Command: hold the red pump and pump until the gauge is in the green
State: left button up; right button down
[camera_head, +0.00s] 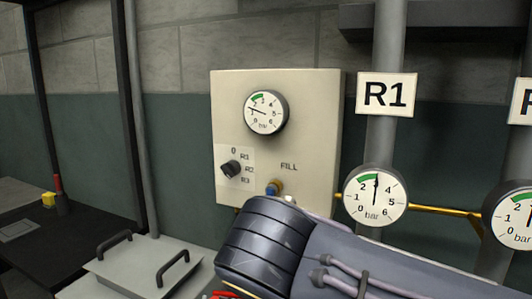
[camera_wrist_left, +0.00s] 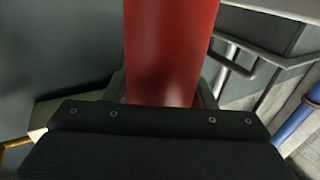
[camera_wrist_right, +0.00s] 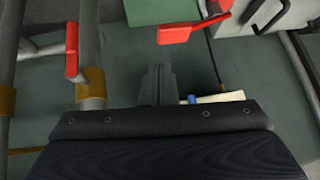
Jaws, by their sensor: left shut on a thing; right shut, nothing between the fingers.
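The red pump (camera_wrist_left: 172,45) fills the middle of the left wrist view as a smooth red cylinder. My left gripper (camera_wrist_left: 165,95) is shut around it, and its ends are out of view. My right gripper (camera_wrist_right: 157,82) is shut and empty, below a red handle (camera_wrist_right: 188,29) and apart from it. The panel gauge (camera_head: 266,112) has its needle near 1, below its green arc. The R1 gauge (camera_head: 375,195) has its needle pointing straight up, at the right end of its green arc. My arm covers the lower middle of the head view.
The beige panel (camera_head: 325,120) carries a black selector knob (camera_head: 231,169), whose setting I cannot read surely, and a FILL fitting (camera_head: 275,187). Another gauge (camera_head: 514,217) is cut off at right. A grey lid with handles (camera_head: 145,262) stands at lower left. Another red handle (camera_wrist_right: 72,50) sits by pipes.

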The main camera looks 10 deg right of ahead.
jog(key=w+n+g+y, duration=0.1)
jog(key=w+n, duration=0.1)
jog(key=n, duration=0.1)
jog(key=w+n+g, duration=0.2)
jog(key=n, duration=0.1)
jog(key=w+n+g+y, duration=0.1)
jog(key=w+n, duration=0.2)
jog(key=shift+d+n+g+y, duration=0.15)
jog(key=shift+n+g+y, duration=0.15)
jog(key=shift+g, duration=0.1)
jog(key=shift+w+n+g, duration=0.3)
jog(key=shift+w+n, duration=0.2)
jog(key=shift+n, duration=0.1)
jog(key=shift+w+f+y, duration=0.1)
jog(key=shift+y, duration=0.2)
jog(key=shift+f, duration=2.85)
jog(key=shift+f, duration=2.15)
jog(key=shift+r, duration=4.3)
